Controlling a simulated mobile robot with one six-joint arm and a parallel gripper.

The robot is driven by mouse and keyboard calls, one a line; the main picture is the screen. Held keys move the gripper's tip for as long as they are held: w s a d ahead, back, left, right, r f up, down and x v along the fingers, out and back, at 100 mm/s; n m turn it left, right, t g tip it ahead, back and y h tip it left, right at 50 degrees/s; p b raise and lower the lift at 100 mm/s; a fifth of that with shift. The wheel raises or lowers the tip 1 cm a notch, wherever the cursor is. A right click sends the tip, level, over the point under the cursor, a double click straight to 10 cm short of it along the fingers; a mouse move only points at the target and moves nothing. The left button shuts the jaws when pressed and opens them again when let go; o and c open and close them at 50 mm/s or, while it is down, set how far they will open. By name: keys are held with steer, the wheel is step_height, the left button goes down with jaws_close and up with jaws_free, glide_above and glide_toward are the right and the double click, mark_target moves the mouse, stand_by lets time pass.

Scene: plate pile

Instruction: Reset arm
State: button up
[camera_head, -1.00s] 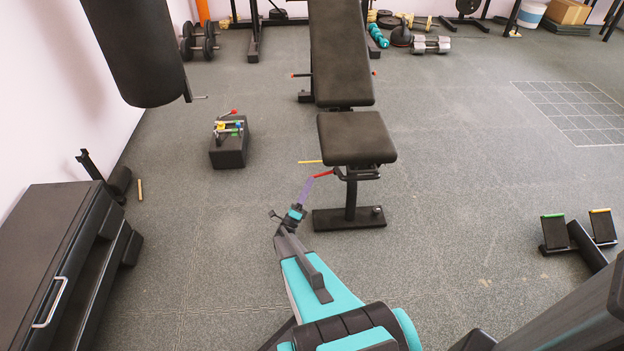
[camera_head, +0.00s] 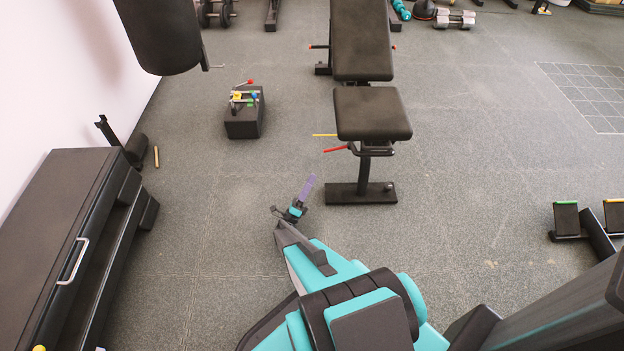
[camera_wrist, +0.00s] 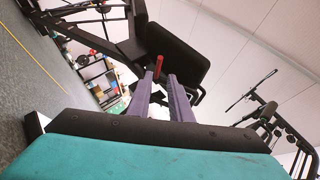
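My gripper (camera_head: 309,184) hangs over the floor in front of the workout bench, at the end of my teal arm. Its purple fingers look like one strip in the head view. In the wrist view my gripper (camera_wrist: 160,82) shows two purple fingers with a gap between them and nothing held. A red handle (camera_wrist: 158,67) appears beyond the fingertips there. In the head view the red bar (camera_head: 336,149) under the bench seat is clearly apart from the gripper.
The bench (camera_head: 373,113) stands ahead. A black box (camera_head: 244,121) with small coloured items stands left of it. A dark cabinet (camera_head: 48,210) lines the left wall, below a hanging punching bag (camera_head: 160,35). A weight stand (camera_head: 592,238) is at right. Floor between them is clear.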

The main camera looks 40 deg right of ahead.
steer(key=shift+r, duration=0.15)
steer(key=w+a+r+t+p, duration=0.2)
steer(key=w+a+r+p, duration=0.15)
steer(key=r+p, duration=0.2)
steer(key=s+a+r+m+g+y+p, duration=0.25)
steer(key=s+r+g+p, duration=0.2)
steer(key=r, duration=0.25)
steer(key=s+a+r+m+g+y+p, duration=0.2)
steer(key=s+a+r+m+g+p, duration=0.15)
steer(key=s+r+p, duration=0.2)
steer(key=s+a+m+g+y+p, duration=0.5)
steer(key=s+a+m+y+p, duration=0.2)
steer(key=s+a+m+y, duration=1.1)
steer(key=s+a+m, duration=0.1)
steer(key=a+m, duration=0.2)
steer(key=s+a+m+y, duration=0.2)
steer(key=a+m, duration=0.3)
steer(key=a, duration=0.5)
steer(key=shift+s+a+f+m+t+p, duration=0.2)
steer(key=shift+s+m+t+p, duration=0.2)
steer(key=shift+s, duration=0.25)
